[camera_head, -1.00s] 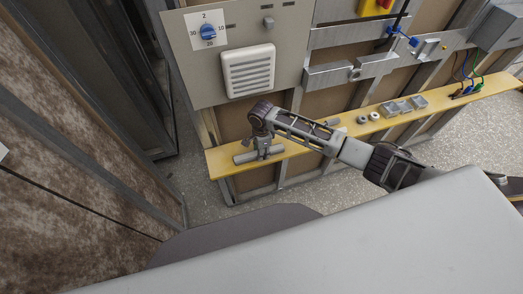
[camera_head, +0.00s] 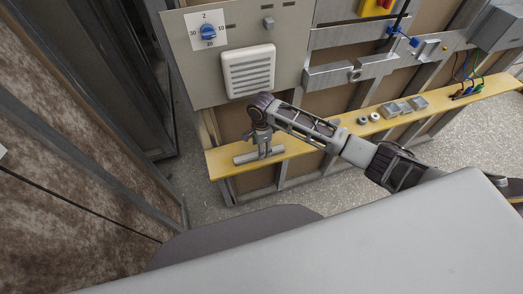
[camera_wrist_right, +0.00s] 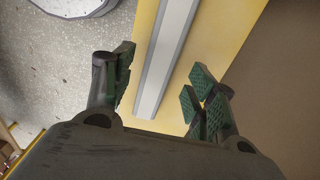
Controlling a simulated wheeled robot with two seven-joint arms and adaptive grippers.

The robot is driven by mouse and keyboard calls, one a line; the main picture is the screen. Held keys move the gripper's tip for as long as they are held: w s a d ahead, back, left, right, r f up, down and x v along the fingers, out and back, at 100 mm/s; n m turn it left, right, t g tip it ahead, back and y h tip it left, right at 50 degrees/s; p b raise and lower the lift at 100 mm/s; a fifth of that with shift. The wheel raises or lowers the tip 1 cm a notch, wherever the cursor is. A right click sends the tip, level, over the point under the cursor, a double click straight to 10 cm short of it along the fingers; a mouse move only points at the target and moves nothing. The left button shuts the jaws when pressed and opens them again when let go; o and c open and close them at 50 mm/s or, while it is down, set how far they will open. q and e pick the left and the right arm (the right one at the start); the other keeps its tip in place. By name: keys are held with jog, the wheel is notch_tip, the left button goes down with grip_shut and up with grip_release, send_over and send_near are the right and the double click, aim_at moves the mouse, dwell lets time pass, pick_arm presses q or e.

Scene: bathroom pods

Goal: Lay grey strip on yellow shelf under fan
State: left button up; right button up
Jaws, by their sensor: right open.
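The grey strip (camera_head: 243,158) lies flat on the left end of the yellow shelf (camera_head: 220,169), below the white fan grille (camera_head: 248,71). It runs along the shelf. My right gripper (camera_head: 264,153) is just above the strip, pointing down. In the right wrist view, the strip (camera_wrist_right: 168,50) lies on the yellow surface (camera_wrist_right: 225,40), and the open fingers of my right gripper (camera_wrist_right: 160,92) stand apart on either side of its line, not touching it. My left gripper is not in view.
Further right on the shelf are two small round pieces (camera_head: 368,118) and several grey metal blocks (camera_head: 405,107). A panel with a blue dial (camera_head: 208,32) is above the shelf. Grey floor (camera_head: 200,200) lies below the shelf's front edge.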

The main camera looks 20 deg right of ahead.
notch_tip(320, 180, up, 9)
jog(key=shift+f+b, duration=0.2)
jog(key=shift+b, duration=0.2)
